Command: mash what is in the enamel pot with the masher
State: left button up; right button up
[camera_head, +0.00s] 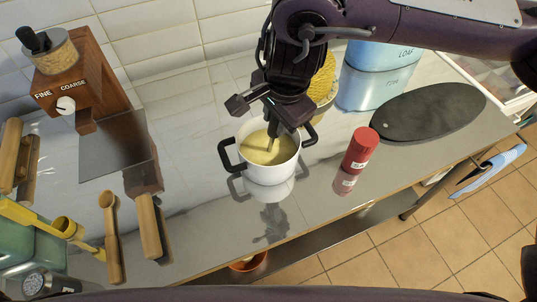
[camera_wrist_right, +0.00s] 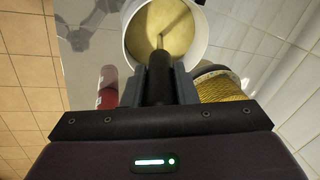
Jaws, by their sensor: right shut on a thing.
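My right gripper (camera_head: 273,116) is above the pot, shut on the dark handle of the masher (camera_head: 273,130). The masher points down into the pot, and its lower end is hidden in or behind the yellow contents. In the right wrist view, the black masher handle (camera_wrist_right: 158,82) sits between the fingers of my right gripper (camera_wrist_right: 159,88), and its thin shaft reaches into the pot (camera_wrist_right: 204,40). My left gripper is not in view.
A red canister (camera_head: 361,150) stands right of the pot, with a yellow-wrapped container (camera_head: 322,82) and blue tins (camera_head: 372,88) behind. A dark oval board (camera_head: 428,112) lies further right. A wooden grinder (camera_head: 82,70) and wooden utensils (camera_head: 109,232) are on the left.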

jog(key=shift+f+b, duration=0.3)
jog(key=shift+f, duration=0.3)
jog(key=shift+r, duration=0.1)
jog(key=p+v, duration=0.3)
jog(key=shift+w+a, duration=0.15)
jog(key=shift+w, duration=0.25)
jog(key=shift+s+b+x, duration=0.15)
jog(key=shift+b+x, duration=0.55)
jog(key=shift+x, duration=0.05)
jog(key=shift+s+b+x, duration=0.2)
jog(key=shift+b+x, duration=0.5)
jog(key=shift+x, duration=0.05)
